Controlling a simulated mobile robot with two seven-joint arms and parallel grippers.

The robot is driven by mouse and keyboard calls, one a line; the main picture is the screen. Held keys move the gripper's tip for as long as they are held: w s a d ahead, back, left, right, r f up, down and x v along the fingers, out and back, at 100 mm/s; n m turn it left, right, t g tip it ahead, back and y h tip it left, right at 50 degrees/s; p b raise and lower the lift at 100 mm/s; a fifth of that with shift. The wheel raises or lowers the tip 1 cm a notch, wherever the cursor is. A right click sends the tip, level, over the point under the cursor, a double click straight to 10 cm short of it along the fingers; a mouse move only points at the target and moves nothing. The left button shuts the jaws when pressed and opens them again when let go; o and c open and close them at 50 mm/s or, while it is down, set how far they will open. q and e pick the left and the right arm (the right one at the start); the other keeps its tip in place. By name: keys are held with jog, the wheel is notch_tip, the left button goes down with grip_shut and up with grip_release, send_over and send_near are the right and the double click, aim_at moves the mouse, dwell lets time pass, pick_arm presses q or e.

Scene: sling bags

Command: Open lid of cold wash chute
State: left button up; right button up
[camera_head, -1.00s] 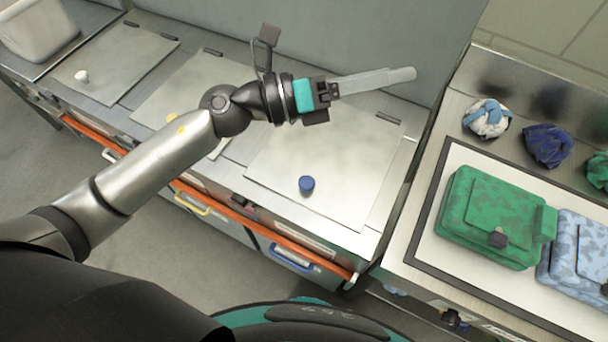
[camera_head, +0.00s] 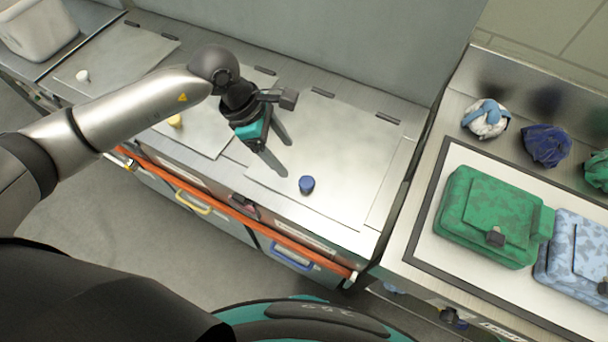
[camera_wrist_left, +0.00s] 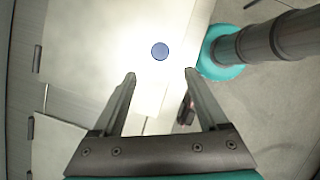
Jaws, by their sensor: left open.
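The chute lid with a blue knob is a flat metal plate (camera_head: 345,150) in the head view, lying closed on the counter. Its blue knob (camera_head: 307,184) stands near the lid's front edge. The knob also shows in the left wrist view (camera_wrist_left: 160,51), beyond and between the fingertips. My left gripper (camera_head: 282,158) is open and empty, above the left part of this lid, with its fingers pointing down toward the front. It is apart from the knob, to its left. My right gripper does not show.
Lids with a yellow knob (camera_head: 175,121) and a white knob (camera_head: 83,76) lie to the left. An orange rail (camera_head: 230,208) runs along the counter front. At right, a tray holds a green bag (camera_head: 490,215) and a light blue bag (camera_head: 578,250). Bundled cloths (camera_head: 547,146) lie behind.

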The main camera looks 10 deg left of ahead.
aim_at(307, 181)
pick_arm(q)
jog(key=x, duration=1.1)
jog(key=shift+d+f, duration=0.1)
jog(key=shift+d, duration=0.05)
grip_shut()
dwell(1.0)
